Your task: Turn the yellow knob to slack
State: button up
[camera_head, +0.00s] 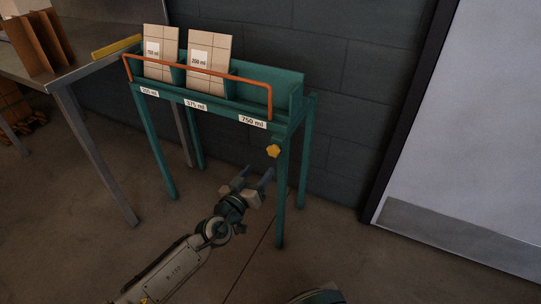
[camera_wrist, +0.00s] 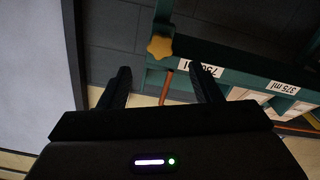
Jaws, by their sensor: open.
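The yellow knob (camera_head: 273,151) is a small lobed knob on the right front leg of the green rack, just below the 750 ml label. In the wrist view the knob (camera_wrist: 160,47) shows above and between my fingers, apart from them. My gripper (camera_head: 254,178) is open and empty, below and a little left of the knob in the head view. Its two dark fingers (camera_wrist: 160,85) are spread in the wrist view. The knob's pointer or marking, if any, is too small to read.
The green rack (camera_head: 225,106) carries an orange rail (camera_head: 200,76) and two tan boxes (camera_head: 207,65). A grey table (camera_head: 75,72) stands at left. A dark wall is behind the rack, and a pale door (camera_head: 470,130) is at right. Floor is clear between rack and door.

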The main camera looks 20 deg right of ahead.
aim_at(273, 153)
jog(key=x, duration=0.9)
jog(key=c, duration=1)
